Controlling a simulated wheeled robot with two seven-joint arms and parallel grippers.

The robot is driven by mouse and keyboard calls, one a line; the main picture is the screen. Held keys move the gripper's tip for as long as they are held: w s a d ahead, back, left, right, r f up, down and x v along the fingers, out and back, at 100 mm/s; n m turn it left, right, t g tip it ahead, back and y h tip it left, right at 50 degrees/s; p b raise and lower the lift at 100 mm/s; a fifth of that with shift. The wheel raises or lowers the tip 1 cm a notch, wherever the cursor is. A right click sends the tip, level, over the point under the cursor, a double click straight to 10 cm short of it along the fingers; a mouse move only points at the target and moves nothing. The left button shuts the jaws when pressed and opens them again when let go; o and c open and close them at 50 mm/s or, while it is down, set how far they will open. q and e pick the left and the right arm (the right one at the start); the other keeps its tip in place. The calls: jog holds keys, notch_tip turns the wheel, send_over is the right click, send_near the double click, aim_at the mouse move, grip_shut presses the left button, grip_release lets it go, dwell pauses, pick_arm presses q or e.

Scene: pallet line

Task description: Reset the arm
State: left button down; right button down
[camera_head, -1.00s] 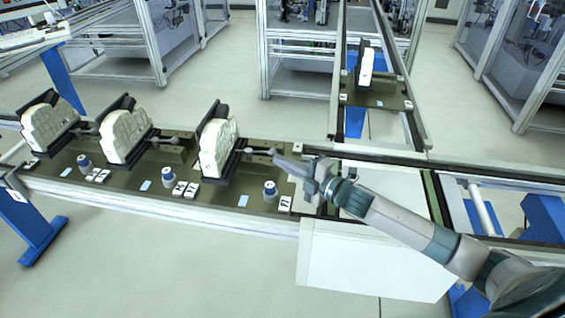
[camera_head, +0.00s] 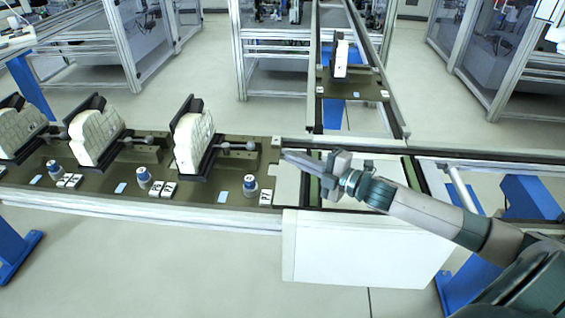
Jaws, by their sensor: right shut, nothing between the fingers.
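My right arm (camera_head: 425,207) comes in from the lower right and reaches to the left over the conveyor corner. Its gripper (camera_head: 290,156) is shut and empty, with the fingers pointing left. The fingertips appear just right of the end of the nearest pallet (camera_head: 232,182), apart from the white part (camera_head: 193,140) held there in a black fixture. My left gripper is not in view.
More white parts (camera_head: 96,137) stand in black fixtures along the line to the left, with blue-capped cylinders (camera_head: 144,177) in front. Another pallet (camera_head: 352,88) sits on the back conveyor. A white box panel (camera_head: 355,255) hangs below the corner.

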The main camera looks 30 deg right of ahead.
jog(key=shift+s+d+r, duration=0.1)
jog(key=shift+s+d, duration=0.2)
jog(key=shift+d, duration=0.05)
dwell(0.5)
